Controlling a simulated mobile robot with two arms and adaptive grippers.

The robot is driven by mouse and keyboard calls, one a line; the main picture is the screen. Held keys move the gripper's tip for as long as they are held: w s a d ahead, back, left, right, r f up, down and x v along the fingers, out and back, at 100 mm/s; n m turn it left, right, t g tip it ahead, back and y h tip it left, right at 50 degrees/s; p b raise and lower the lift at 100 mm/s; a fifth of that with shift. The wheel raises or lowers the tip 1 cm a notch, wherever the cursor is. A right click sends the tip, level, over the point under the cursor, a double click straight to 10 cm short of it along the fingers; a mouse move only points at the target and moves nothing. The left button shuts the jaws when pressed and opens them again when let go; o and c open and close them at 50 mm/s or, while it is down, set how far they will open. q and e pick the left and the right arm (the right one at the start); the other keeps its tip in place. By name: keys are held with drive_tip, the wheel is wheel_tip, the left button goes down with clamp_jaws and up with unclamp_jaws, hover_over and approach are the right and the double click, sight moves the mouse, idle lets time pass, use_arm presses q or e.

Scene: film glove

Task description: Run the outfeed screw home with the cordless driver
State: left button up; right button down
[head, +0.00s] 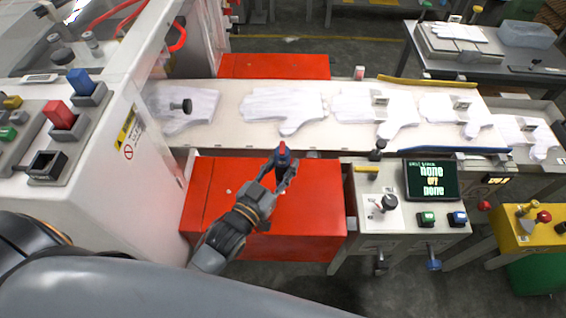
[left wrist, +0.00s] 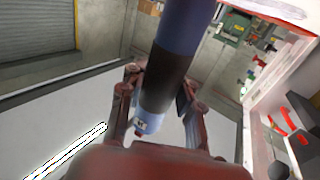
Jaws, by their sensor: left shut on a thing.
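My left gripper (head: 281,176) is shut on a dark blue, black-banded driver (head: 282,155) above the red cover beside the conveyor. In the left wrist view the driver (left wrist: 180,50) slants between the fingers, with a pale blue end and a small red tip near the palm. The left gripper (left wrist: 160,88) has a finger on either side of it. I cannot make out the outfeed screw for certain. My right gripper is not in view.
A white conveyor (head: 230,115) carries several flat white gloves (head: 283,108). Red covers (head: 235,195) lie in front and behind. To the right are a panel with a dark screen (head: 431,179), a black knob (head: 389,202) and a yellow box (head: 535,238). A white machine (head: 110,150) stands left.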

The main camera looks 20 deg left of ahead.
sight(278, 159)
use_arm(q)
drive_tip(key=shift+f+p, duration=0.35)
drive_tip(key=shift+p, duration=0.8)
idle(2.1)
drive_tip(key=shift+r+p, duration=3)
drive_tip(key=shift+p, duration=0.15)
